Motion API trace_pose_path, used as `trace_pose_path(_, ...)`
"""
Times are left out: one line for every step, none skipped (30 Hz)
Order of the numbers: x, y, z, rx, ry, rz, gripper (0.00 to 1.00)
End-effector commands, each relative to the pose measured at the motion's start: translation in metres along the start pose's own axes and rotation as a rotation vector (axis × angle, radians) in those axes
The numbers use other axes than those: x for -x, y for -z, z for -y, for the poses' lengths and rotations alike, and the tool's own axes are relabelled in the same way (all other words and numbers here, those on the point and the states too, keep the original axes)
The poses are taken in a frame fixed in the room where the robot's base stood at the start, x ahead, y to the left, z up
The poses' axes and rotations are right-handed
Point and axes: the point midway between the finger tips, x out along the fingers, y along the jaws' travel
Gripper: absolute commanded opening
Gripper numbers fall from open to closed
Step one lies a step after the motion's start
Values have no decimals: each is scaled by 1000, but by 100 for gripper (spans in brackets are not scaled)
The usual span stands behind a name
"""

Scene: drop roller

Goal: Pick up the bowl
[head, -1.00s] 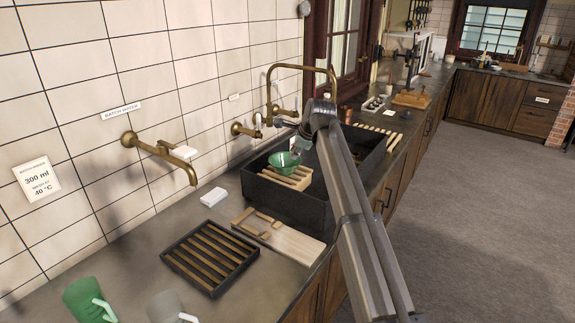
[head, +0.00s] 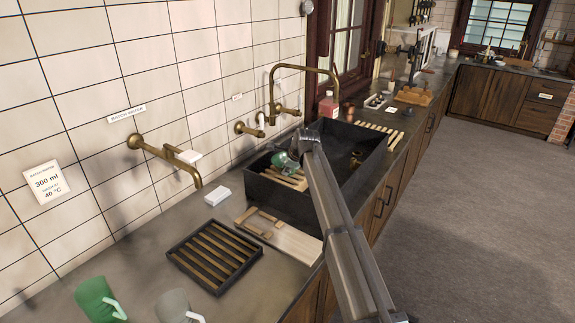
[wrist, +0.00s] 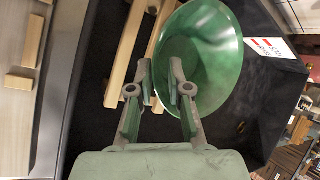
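The green bowl (head: 283,161) is in the dark sink (head: 262,187), over the wooden slatted rack (head: 292,182). In the head view my arm hides part of it. In the wrist view the bowl (wrist: 205,55) shows its inside, with its rim crossing between the fingers. My gripper (wrist: 162,78) is at the bowl's near edge, one finger outside the rim and the other over the inside. A gap shows between the fingertips, so the gripper is open; contact with the wall cannot be told. In the head view the fingers are hidden behind my arm.
The sink walls stand close around the gripper. A brass tap (head: 305,69) arches over the sink. A red bottle (head: 328,108) stands behind.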

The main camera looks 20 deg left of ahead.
Motion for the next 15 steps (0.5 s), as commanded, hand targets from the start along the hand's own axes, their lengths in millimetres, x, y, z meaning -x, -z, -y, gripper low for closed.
trace_pose_path(-7,-2,2,0,-3,-1,18)
trace_pose_path(-11,-1,2,0,-3,-1,18)
trace_pose_path(-16,-1,2,0,-2,0,18)
trace_pose_path(-18,-1,2,0,-1,0,18)
trace_pose_path(-20,-1,2,0,-1,0,18)
trace_pose_path(-22,-1,1,0,-1,0,18)
trace_pose_path(-23,-1,1,0,0,0,18)
trace_pose_path(-24,-1,0,0,0,0,18)
trace_pose_path(-24,-1,0,0,0,0,18)
trace_pose_path(-24,0,0,0,0,0,18)
trace_pose_path(-24,0,0,0,0,0,18)
trace_pose_path(-24,0,0,0,0,0,18)
trace_pose_path(-24,0,0,0,0,0,10)
trace_pose_path(-24,0,0,0,0,0,0)
trace_pose_path(-24,0,0,0,0,0,0)
